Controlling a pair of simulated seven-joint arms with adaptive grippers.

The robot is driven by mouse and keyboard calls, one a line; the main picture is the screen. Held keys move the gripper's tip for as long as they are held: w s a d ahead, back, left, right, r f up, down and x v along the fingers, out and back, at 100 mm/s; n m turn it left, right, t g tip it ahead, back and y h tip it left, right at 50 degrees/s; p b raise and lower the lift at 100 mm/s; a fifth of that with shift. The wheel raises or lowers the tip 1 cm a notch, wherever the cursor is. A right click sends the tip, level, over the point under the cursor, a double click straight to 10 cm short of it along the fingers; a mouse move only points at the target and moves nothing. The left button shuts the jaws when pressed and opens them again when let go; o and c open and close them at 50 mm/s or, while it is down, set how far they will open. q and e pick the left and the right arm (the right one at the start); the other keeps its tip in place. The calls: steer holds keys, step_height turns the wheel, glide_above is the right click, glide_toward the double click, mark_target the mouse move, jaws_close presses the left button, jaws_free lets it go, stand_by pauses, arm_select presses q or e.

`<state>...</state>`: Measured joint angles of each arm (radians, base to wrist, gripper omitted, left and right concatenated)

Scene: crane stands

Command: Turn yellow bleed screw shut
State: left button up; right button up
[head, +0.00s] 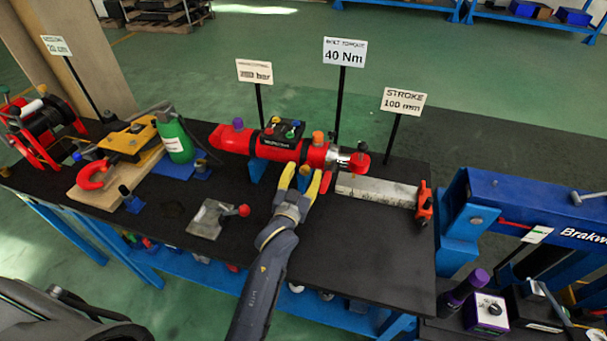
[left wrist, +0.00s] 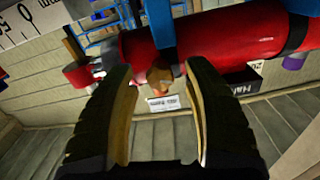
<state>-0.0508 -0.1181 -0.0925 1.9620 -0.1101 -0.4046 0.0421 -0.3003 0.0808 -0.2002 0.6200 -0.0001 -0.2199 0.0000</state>
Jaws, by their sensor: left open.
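A red cylinder (head: 235,140) lies across the black bench, with a black block (head: 277,141) on top. A small yellow knob (head: 276,119) shows on that block; I cannot tell for certain that it is the bleed screw. My left gripper (head: 302,174) is open and empty in front of the cylinder. In the left wrist view its two fingers (left wrist: 163,115) stand apart, and the red cylinder (left wrist: 240,40) runs across beyond them. An orange knob (left wrist: 160,80) appears between the fingertips, apart from them. My right gripper is not in view.
Blue supports (head: 257,166) hold the cylinder. Upright signs, including the torque sign (head: 344,52), stand behind it. A grey plate with a red-knobbed lever (head: 222,216) lies left of my arm. A long pale bar (head: 378,191) lies to the right. The bench front right is clear.

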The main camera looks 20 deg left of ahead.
arm_select(q)
jaws_close()
stand_by(0.5)
steer(key=m, duration=0.6)
steer(key=shift+m, duration=0.4)
steer(key=m, duration=0.6)
steer(key=shift+a, duration=0.1)
steer(key=shift+m, duration=0.4)
